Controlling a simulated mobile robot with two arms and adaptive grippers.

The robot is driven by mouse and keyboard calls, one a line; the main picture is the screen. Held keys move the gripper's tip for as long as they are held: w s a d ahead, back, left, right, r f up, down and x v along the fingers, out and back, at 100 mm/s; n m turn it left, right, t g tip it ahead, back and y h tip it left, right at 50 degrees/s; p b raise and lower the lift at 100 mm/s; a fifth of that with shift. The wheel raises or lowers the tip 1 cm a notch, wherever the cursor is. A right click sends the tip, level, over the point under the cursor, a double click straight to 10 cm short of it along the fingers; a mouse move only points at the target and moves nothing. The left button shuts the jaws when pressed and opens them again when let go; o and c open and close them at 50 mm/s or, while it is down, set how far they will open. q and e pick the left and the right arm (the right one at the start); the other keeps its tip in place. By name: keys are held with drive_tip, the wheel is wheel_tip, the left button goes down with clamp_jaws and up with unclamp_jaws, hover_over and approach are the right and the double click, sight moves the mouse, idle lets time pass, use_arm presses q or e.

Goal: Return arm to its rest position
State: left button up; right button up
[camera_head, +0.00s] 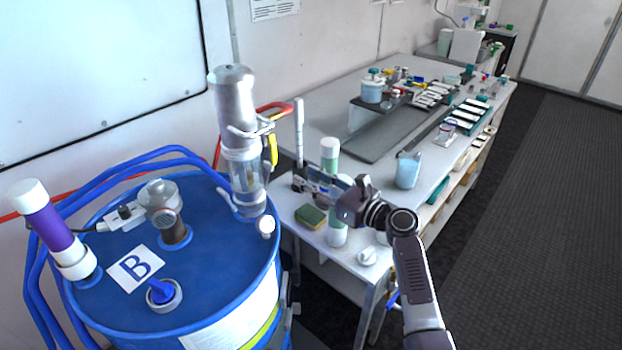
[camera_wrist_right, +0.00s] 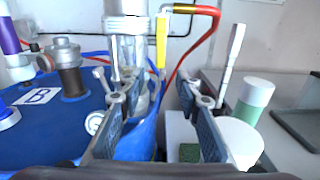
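My right arm comes in from the lower right in the head view. Its gripper (camera_head: 305,181) is over the near left corner of the workbench, just right of the blue drum (camera_head: 222,265). In the right wrist view the gripper (camera_wrist_right: 160,95) has its two fingers well apart, with nothing between them. Beyond the fingers stands the clear and silver cylinder unit (camera_head: 236,140), upright at the drum's right side; it also shows in the wrist view (camera_wrist_right: 128,50). The gripper looks apart from it. My left gripper is not in view.
The workbench (camera_head: 290,140) holds a green and white bottle (camera_head: 330,157), a sponge (camera_head: 310,216), a light-blue jug (camera_head: 408,170) and racks farther back. A purple and white tube (camera_head: 48,222) stands on the drum's left. The dark floor (camera_head: 530,240) at right is clear.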

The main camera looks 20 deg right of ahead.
idle(0.4)
drive_tip(key=s+f+n+g+h+b, duration=0.1)
drive_tip(key=s+f+n+g+h, duration=0.15)
drive_tip(key=f, duration=0.95)
drive_tip(key=s+f+n+g+h+b, duration=0.1)
drive_tip(key=s+f+n, duration=0.15)
drive_tip(key=f, duration=1.05)
drive_tip(key=s+d+f+n+g+h+b, duration=0.1)
drive_tip(key=s+f+n+g, duration=0.15)
drive_tip(key=s+f, duration=0.65)
drive_tip(key=s+d+f+n+g+h+b, duration=0.15)
drive_tip(key=s+f+n, duration=0.35)
drive_tip(key=f, duration=0.8)
drive_tip(key=s+d+f+n+g+h, duration=0.15)
drive_tip(key=s+f+n, duration=0.25)
drive_tip(key=s+f, duration=0.45)
drive_tip(key=s+f+n+g+h, duration=0.15)
drive_tip(key=s+f+n, duration=0.4)
drive_tip(key=s, duration=0.65)
drive_tip(key=s+d+f+n+g+b, duration=0.1)
drive_tip(key=s+f+n, duration=0.3)
drive_tip(key=s, duration=0.7)
drive_tip(key=s+d+f+n+g+h+b, duration=0.1)
drive_tip(key=s+f+n, duration=0.3)
drive_tip(key=s, duration=0.8)
drive_tip(key=shift+n+g, duration=0.75)
drive_tip(key=shift+n, duration=0.25)
